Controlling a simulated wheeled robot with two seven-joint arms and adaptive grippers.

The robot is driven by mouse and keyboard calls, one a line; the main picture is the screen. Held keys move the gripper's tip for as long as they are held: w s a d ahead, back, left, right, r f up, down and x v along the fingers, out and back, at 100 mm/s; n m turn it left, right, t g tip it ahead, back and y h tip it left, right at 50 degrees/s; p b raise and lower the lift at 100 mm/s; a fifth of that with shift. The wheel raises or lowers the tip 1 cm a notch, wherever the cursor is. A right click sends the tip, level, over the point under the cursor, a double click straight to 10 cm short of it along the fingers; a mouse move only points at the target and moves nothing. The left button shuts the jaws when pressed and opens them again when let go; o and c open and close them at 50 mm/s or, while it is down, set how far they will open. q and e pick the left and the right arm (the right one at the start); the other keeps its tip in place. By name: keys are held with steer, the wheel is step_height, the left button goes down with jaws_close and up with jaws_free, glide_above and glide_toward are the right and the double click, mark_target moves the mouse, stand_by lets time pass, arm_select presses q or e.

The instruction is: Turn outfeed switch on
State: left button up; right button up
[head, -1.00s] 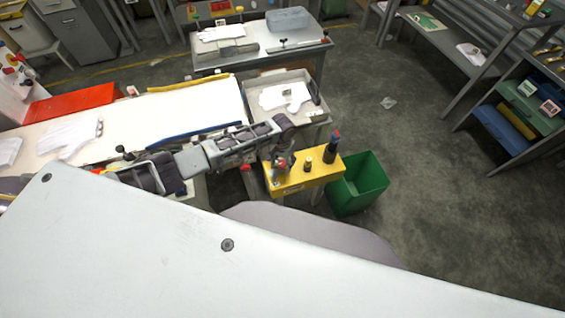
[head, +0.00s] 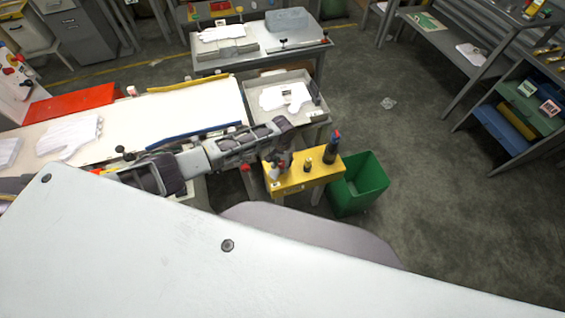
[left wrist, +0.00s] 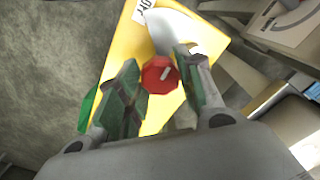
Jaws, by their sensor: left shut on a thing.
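The yellow control box (head: 312,176) stands beside the green bin in the head view and fills the middle of the left wrist view (left wrist: 118,62). On it, the left wrist view shows a red knob (left wrist: 160,75) with a pale bar mark. My left gripper (left wrist: 155,88) has its green-padded fingers on either side of this knob and is shut on it. In the head view my left gripper (head: 277,167) is over the left end of the box, and the knob is mostly hidden there. My right gripper is in neither view.
A white conveyor belt (head: 190,105) and a grey tray (head: 305,112) lie behind my arm.

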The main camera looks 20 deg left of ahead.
arm_select(q)
steer(key=shift+m+p, duration=0.35)
steer(key=shift+m, duration=0.15)
steer(key=m+p, duration=0.1)
steer(key=m, duration=0.2)
steer(key=m+p, duration=0.1)
steer(key=m, duration=0.3)
steer(key=m+p, duration=0.1)
steer(key=m, duration=0.4)
steer(key=shift+a, duration=0.1)
steer(key=shift+m, duration=2.5)
steer(key=o, duration=1)
steer(key=shift+o, duration=0.2)
steer(key=shift+w, duration=0.1)
